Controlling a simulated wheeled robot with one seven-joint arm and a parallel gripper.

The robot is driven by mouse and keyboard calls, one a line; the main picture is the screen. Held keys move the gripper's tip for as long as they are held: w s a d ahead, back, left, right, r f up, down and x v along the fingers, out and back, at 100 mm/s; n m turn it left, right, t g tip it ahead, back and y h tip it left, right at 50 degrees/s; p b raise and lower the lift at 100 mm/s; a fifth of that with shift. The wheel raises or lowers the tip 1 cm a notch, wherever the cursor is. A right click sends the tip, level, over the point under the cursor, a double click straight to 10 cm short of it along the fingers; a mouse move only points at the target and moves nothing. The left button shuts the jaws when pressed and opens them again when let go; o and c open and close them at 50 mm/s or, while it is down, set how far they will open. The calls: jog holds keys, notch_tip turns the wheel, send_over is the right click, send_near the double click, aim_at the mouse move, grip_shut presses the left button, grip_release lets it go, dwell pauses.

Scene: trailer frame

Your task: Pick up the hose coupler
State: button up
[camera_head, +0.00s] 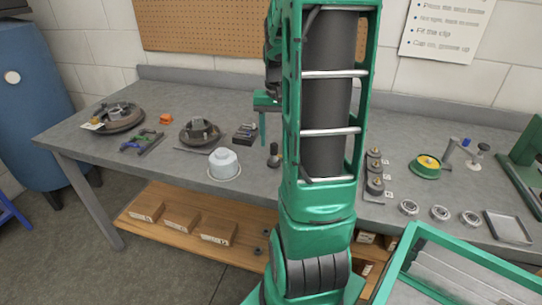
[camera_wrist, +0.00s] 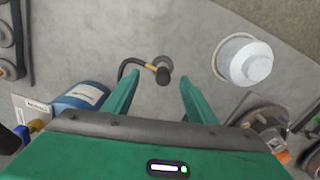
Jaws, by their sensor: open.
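The likely hose coupler (camera_wrist: 163,76) is a small dark fitting with a brass-coloured part and a curved black hose. In the wrist view it shows between the fingertips of my gripper (camera_wrist: 160,82), which is open and empty. A small dark upright piece (camera_head: 274,156) on the bench in the head view appears to be the same thing. There my gripper (camera_head: 264,122) hangs above and behind it, partly hidden by my arm. A gap to the coupler seems to remain, but its size is unclear.
A white-grey lidded pot (camera_head: 224,165) stands close to the left of the coupler, and it shows in the wrist view (camera_wrist: 245,62). A blue cylinder (camera_wrist: 82,97) lies on the other side. A drum-like part (camera_head: 200,132) and dark blocks (camera_head: 246,133) stand further back.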

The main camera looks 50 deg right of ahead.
aim_at(276, 144)
jog(key=shift+f, duration=1.95)
jog(key=shift+c, duration=0.7)
jog(key=c, duration=0.9)
jog(key=shift+c, duration=0.2)
jog(key=shift+r, duration=0.1)
